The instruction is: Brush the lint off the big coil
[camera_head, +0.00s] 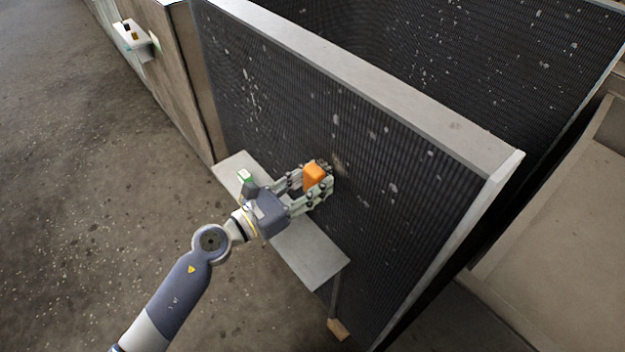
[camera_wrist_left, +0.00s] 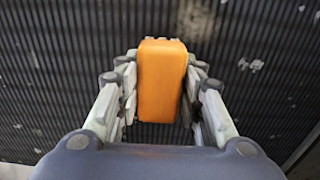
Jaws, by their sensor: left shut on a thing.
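The big coil (camera_head: 400,160) is a large dark finned panel with a pale metal frame, standing tilted across the middle of the head view. White lint specks lie scattered over its face. My left gripper (camera_head: 312,184) is shut on an orange block-shaped brush (camera_head: 315,176) in front of the coil's lower middle. In the left wrist view the brush (camera_wrist_left: 162,80) sits between both fingers, its far end close to the dark fins (camera_wrist_left: 60,60). I cannot tell whether its bristles touch them. A pale smudge shows on the fins just beyond the brush. My right gripper is not in view.
A flat grey shelf (camera_head: 313,262) juts out below the gripper. A second dark finned panel (camera_head: 500,50) stands behind the coil. A brown wall with a small white box (camera_head: 133,38) is at the upper left. The concrete floor at left is open.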

